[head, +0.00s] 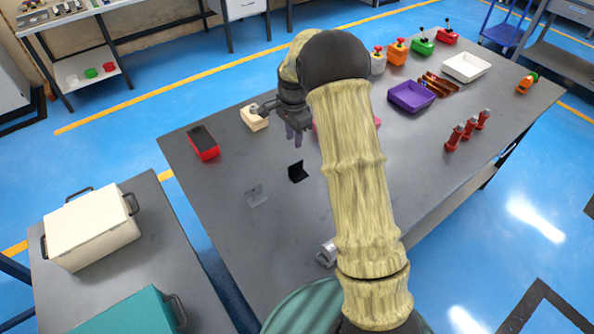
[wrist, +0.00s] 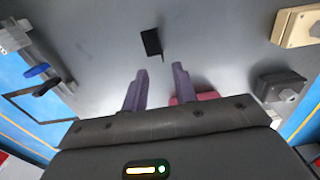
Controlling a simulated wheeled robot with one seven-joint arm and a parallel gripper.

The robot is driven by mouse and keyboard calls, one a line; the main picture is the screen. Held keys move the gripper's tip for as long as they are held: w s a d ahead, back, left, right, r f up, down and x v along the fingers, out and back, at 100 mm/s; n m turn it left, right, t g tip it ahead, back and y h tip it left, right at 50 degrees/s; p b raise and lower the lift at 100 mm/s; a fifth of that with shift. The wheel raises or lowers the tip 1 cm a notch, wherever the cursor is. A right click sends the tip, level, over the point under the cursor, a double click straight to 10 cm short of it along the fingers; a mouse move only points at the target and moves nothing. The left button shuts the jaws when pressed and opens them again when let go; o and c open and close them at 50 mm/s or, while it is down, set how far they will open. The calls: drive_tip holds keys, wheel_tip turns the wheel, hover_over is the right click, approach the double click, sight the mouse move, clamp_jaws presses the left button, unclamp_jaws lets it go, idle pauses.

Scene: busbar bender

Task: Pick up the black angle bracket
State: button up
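The black angle bracket (head: 297,172) stands on the dark grey table (head: 225,235), near its left-middle part. In the wrist view the bracket (wrist: 151,42) lies ahead of the fingertips, a little left of the gap between them. My gripper (head: 295,136) hangs above the table, beyond the bracket in the head view and apart from it. In the wrist view its two purple fingers (wrist: 160,72) are spread with nothing between them.
A grey angle bracket (head: 256,196) is left of the black one. A red box (head: 204,142) and a beige block (head: 254,118) sit farther back. A pink thing (wrist: 193,97) is partly hidden behind my gripper. A purple tray (head: 411,96) and red parts (head: 455,137) stand right.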

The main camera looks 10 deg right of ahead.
drive_tip(key=p, duration=0.2)
hover_over(295, 172)
wheel_tip(295, 172, down, 8)
drive_tip(key=shift+w+a+f, duration=0.1)
drive_tip(key=shift+f, duration=0.15)
drive_tip(key=shift+f, duration=0.1)
drive_tip(key=shift+w+d+f+p, duration=0.15)
drive_tip(key=shift+f+p, duration=0.9)
drive_tip(key=shift+f, duration=1.45)
clamp_jaws()
